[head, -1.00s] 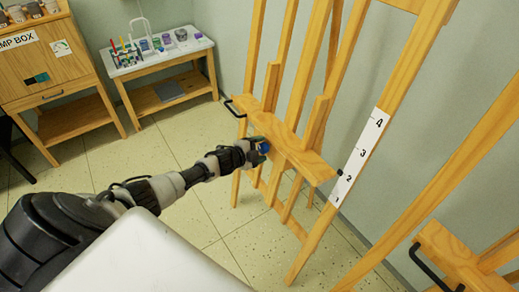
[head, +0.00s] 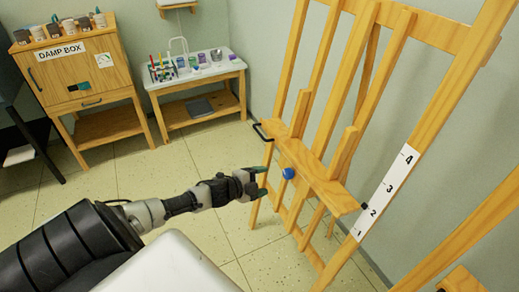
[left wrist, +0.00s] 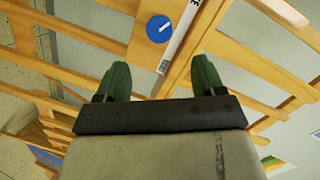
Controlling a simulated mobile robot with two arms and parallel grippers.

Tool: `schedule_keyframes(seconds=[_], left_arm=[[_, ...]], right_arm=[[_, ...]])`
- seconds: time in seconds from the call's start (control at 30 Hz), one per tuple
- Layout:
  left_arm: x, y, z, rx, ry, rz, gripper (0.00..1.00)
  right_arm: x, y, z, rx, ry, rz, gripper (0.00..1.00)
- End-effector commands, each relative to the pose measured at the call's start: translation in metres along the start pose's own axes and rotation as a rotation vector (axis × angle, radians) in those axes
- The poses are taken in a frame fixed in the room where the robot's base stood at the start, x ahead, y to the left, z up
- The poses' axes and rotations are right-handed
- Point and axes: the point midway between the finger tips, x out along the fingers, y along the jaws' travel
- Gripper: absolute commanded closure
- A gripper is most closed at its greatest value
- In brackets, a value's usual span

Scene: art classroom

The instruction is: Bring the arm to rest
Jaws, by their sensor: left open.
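My left gripper (head: 262,183) is open and empty, stretched out toward the wooden easel (head: 318,178). Its green fingertips stand a little to the left of a blue knob (head: 288,173) on the front of the easel's ledge. In the left wrist view the two green fingers (left wrist: 156,82) are spread wide. The blue knob (left wrist: 159,29), with a white mark line, shows beyond and between them, apart from both. My right gripper is not in view.
A black handle (head: 262,131) sticks out at the ledge's left end. A numbered white strip (head: 384,191) runs up the easel's right leg. A damp box cabinet (head: 75,70) and a small table (head: 195,77) with art supplies stand at the back. The tiled floor (head: 130,180) between is clear.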

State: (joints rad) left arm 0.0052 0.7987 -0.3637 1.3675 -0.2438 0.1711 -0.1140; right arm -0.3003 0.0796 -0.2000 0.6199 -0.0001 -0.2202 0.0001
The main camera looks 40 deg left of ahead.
Motion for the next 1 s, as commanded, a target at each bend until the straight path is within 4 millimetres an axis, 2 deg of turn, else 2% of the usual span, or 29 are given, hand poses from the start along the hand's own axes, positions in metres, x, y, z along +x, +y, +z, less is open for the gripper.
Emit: schedule_keyframes(seconds=[0.13,0.67,0.73,0.77,0.87,0.97,1.0], left_arm=[[-0.007,-0.001,0.000,0.000,0.000,0.000,0.31],[-0.007,0.000,0.000,0.000,0.000,0.000,0.31],[-0.007,0.004,0.002,-0.011,-0.010,0.003,0.31],[-0.007,0.009,0.004,-0.023,-0.020,0.007,0.31],[-0.010,0.043,0.020,-0.102,-0.089,0.033,0.31],[-0.020,0.103,0.042,-0.236,-0.211,0.081,0.31],[-0.027,0.132,0.050,-0.295,-0.266,0.104,0.31]], right_arm=[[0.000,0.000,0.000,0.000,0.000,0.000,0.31],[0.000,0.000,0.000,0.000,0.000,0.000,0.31],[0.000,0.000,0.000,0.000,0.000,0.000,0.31],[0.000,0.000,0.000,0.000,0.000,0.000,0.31],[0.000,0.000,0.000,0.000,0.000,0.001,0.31],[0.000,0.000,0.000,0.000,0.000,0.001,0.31],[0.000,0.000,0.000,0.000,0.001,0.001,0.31]])
